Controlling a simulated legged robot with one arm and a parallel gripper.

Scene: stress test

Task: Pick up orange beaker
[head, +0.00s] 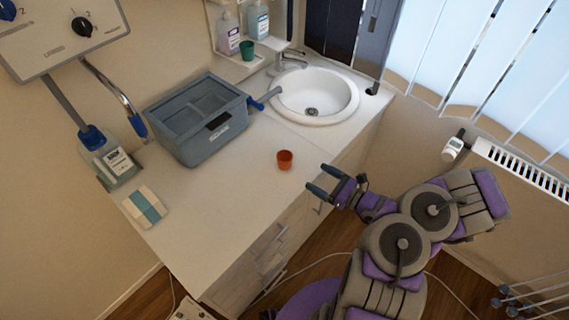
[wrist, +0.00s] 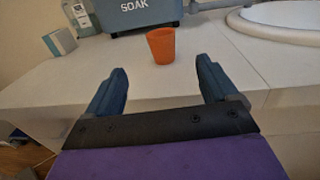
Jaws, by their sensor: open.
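The orange beaker (head: 285,160) stands upright on the white counter, left of my gripper in the head view. In the wrist view my gripper's two fingers (wrist: 161,72) are wide apart. There is a gap between the fingertips and the beaker.
A grey-blue tub (head: 200,142) labelled SOAK stands behind the beaker. A white round sink (head: 342,98) is set in the counter (head: 215,215). A green cup (head: 247,50) and bottles stand at the back. A white and teal box (head: 145,207) lies at left. The counter around the beaker is clear.

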